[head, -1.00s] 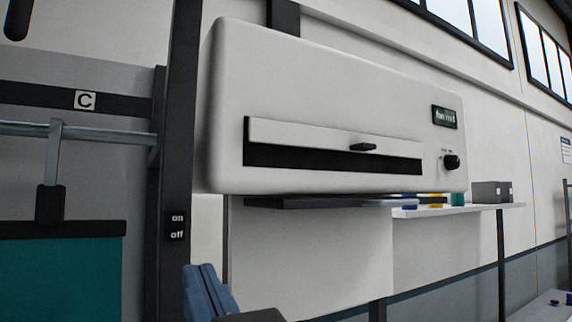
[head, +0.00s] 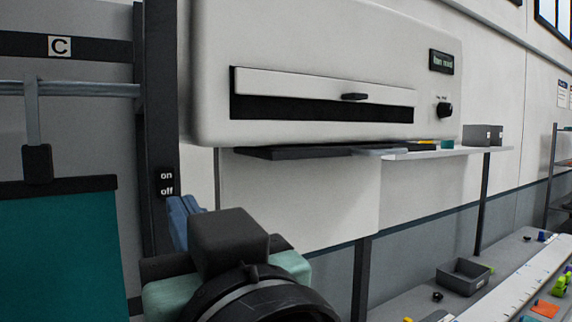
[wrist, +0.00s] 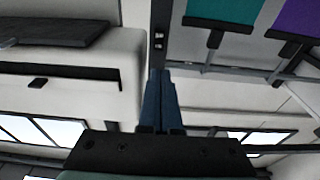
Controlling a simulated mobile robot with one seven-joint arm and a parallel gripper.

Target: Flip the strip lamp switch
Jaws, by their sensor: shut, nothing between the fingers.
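A small black switch plate (head: 166,184) marked "on" and "off" is mounted on a dark upright post (head: 160,110), left of the white machine. In the wrist view the switch (wrist: 158,40) shows on the post, just beyond the fingertips. My gripper (head: 182,212) has its blue fingers closed together, with nothing held. In the head view its fingertips are just below and right of the switch. In the wrist view the gripper (wrist: 158,75) points along the post towards the switch. I cannot tell whether the fingertips touch the post.
The white machine (head: 320,50) has a slot and a dark knob (head: 444,110). A shelf (head: 440,154) runs below it. A teal sheet (head: 60,245) hangs at left under a rail (head: 70,89). A bench with a grey bin (head: 464,276) is at lower right.

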